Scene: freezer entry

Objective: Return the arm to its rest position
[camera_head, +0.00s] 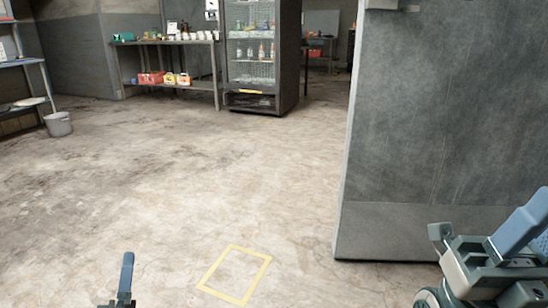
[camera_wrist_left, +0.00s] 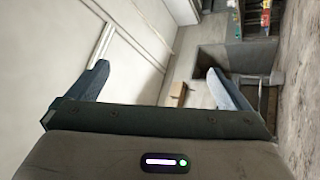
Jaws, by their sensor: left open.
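My left gripper (camera_head: 127,272) shows at the bottom left of the head view, where one blue finger points up over bare floor. In the left wrist view both fingers of the left gripper (camera_wrist_left: 158,72) are spread wide apart with nothing between them. Most of the left arm is out of the picture. My right arm (camera_head: 490,262) shows in part at the lower right of the head view, in front of a grey wall panel. I cannot make out its fingertips clearly.
The tall grey panel (camera_head: 440,130) stands close on the right. A yellow floor outline (camera_head: 207,288) lies ahead on clear floor. A glass-front fridge (camera_head: 288,60), a shelf table (camera_head: 165,42) and a bucket (camera_head: 59,126) stand farther back.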

